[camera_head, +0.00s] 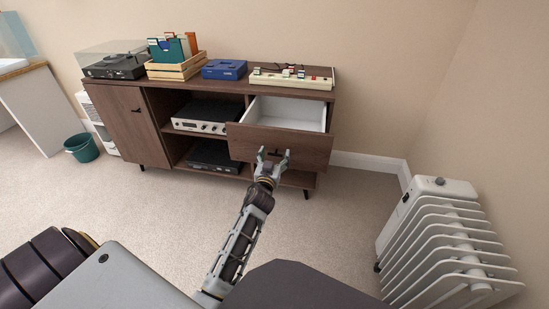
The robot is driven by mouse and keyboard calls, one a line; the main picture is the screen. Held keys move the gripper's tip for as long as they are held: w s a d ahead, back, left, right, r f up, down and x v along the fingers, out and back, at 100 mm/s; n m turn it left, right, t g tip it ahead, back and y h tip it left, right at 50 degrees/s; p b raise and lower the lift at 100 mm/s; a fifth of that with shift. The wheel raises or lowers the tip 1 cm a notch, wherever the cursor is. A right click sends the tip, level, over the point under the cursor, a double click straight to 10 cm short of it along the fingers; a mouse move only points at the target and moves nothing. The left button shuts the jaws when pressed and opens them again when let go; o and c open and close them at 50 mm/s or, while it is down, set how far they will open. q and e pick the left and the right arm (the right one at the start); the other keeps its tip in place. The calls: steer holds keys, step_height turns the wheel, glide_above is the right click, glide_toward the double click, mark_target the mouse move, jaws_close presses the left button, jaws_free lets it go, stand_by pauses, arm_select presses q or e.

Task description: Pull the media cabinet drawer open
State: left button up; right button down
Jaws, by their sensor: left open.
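The dark wood media cabinet (160,126) stands against the back wall. Its drawer (247,143), at the upper right, is pulled out, and its white interior (290,112) shows empty. My left gripper (274,156) is in front of the lower part of the drawer front, its fingers apart on either side of a small dark handle (277,152). I cannot tell whether the fingers touch the handle or the drawer front. My right gripper is not in view.
A white oil radiator (447,240) stands on the carpet at the right. A record player (117,66), a wooden crate (176,71), a blue box (224,69) and a cream device (292,78) sit on the cabinet. A green bin (82,148) stands at the left. Carpet before the cabinet is clear.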

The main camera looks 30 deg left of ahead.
mark_target(274, 135)
arm_select(q)
steer(key=shift+r, duration=4.75)
